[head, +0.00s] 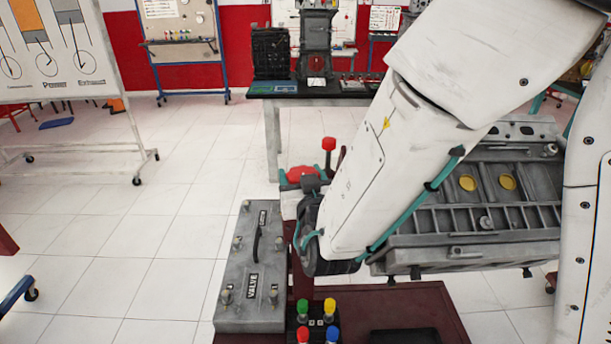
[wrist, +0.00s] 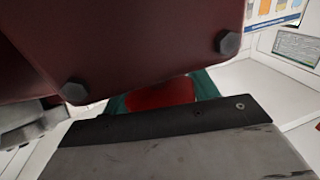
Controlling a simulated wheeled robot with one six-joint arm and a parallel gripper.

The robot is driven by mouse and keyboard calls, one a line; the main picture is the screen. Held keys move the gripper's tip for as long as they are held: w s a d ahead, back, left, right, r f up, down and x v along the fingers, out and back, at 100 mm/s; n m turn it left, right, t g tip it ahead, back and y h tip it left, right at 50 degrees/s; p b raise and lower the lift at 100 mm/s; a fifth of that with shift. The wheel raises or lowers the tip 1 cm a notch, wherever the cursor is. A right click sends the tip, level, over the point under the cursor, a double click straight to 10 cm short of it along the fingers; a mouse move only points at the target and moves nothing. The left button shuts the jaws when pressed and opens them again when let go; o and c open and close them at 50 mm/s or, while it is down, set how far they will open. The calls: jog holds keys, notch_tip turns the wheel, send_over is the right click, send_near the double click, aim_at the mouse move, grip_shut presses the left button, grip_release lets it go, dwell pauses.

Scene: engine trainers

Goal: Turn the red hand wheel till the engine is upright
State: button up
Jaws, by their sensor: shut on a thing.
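The red hand wheel (head: 297,177) is left of centre in the head view, partly hidden by my wrist. A red knob (head: 328,144) stands up beside it. My gripper (wrist: 160,96) is shut on a red part of the wheel, seen between teal pieces in the wrist view; its fingertips are mostly hidden in the head view. The grey engine (head: 485,225) is at the right in the head view, with two yellow round caps facing up. My arm covers its left side, so its exact tilt is hard to judge.
A dark red plate (wrist: 140,40) with bolts is close above my gripper in the wrist view. A black-topped table (head: 300,92) stands behind.

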jog(key=shift+a+n+y, duration=0.1)
jog(key=shift+n+y, duration=0.4)
jog(key=shift+y, duration=0.2)
jog(key=o, duration=1)
